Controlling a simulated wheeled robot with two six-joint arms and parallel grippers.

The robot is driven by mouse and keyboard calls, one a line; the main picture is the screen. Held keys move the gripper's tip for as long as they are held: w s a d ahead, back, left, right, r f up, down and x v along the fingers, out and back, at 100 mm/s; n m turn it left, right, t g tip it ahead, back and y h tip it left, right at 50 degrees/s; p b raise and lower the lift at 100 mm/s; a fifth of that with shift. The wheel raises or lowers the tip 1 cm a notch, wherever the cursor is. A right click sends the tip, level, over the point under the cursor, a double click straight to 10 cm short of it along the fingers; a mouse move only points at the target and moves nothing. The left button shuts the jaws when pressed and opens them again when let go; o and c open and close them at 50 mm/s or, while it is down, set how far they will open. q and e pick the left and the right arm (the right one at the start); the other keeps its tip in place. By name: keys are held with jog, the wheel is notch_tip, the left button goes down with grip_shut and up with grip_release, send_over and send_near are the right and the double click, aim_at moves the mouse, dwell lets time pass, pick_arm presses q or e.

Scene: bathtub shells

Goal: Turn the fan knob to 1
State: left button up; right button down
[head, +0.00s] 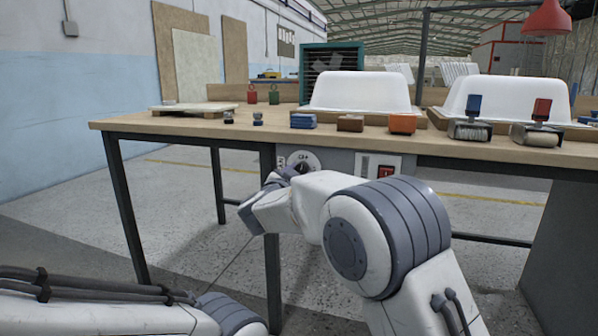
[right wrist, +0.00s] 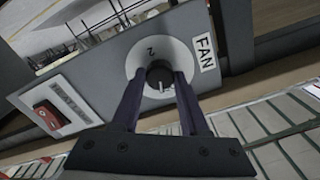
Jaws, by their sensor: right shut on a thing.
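The dark round fan knob (right wrist: 159,76) sits on a white dial plate (right wrist: 141,62) beside a "FAN" label in the right wrist view. A "2" is readable on the plate, and a short white mark shows on the knob's side nearest my gripper. Other markings are hidden or too small to read. My right gripper (right wrist: 160,82) is shut on the knob, one finger on each side. In the head view the white dial plate (head: 304,158) shows under the table edge, with my right gripper (head: 292,171) at it. My left gripper is out of view; only its arm shows.
A red switch (head: 385,171) is on the same grey panel, right of the dial. A dark table leg (head: 272,270) stands below the panel, close to my right arm.

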jog(key=m, duration=0.2)
jog(key=shift+m, duration=0.4)
jog(key=m, duration=0.3)
jog(key=shift+f+m, duration=0.1)
jog(key=shift+m, duration=0.2)
jog(key=m+b, duration=0.1)
jog(key=m, duration=0.2)
jog(key=shift+m, duration=0.3)
jog(key=shift+a+m+b, duration=0.1)
jog(key=shift+m+b, duration=1.1)
jog(key=shift+m, duration=1.1)
jog(key=shift+c, duration=2.1)
grip_release()
jog(key=shift+s, duration=0.1)
